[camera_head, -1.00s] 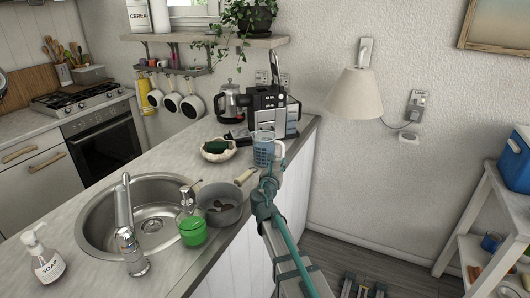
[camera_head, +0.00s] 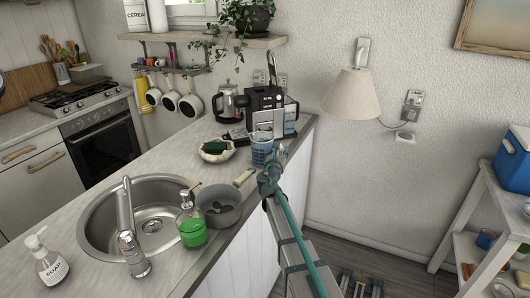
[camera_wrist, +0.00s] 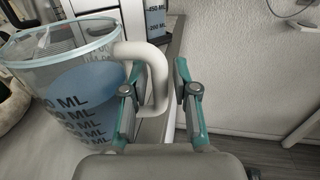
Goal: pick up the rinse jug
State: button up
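The rinse jug (camera_head: 261,155) is a clear, blue-tinted measuring jug. It stands upright on the counter in front of the coffee machine. In the wrist view the jug (camera_wrist: 85,90) fills the left side, with a teal rim, a blue patch and ML markings. Its white handle (camera_wrist: 157,72) reaches between my gripper's (camera_wrist: 160,85) two teal-and-grey fingers. The fingers are apart, one on each side of the handle, with a gap visible on the right. In the head view my gripper (camera_head: 274,167) is at the jug's right side and hides part of the handle.
A black coffee machine (camera_head: 266,106) stands close behind the jug. A grey saucepan (camera_head: 222,205) and green soap bottle (camera_head: 192,228) sit nearer, by the sink (camera_head: 100,220). The counter's right edge runs beneath my arm.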

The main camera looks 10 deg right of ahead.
grip_shut()
jog(key=shift+r, duration=0.2)
dwell(0.5)
jog(key=shift+r, duration=1.2)
jog(key=shift+s+r, duration=0.2)
jog(key=shift+r, duration=0.1)
jog(key=s+a+r+p, duration=0.2)
jog(key=s+r+p, duration=0.3)
jog(key=s+r, duration=0.8)
notch_tip(320, 180, up, 3)
jog(key=shift+s+f, duration=0.1)
jog(key=shift+s, duration=0.15)
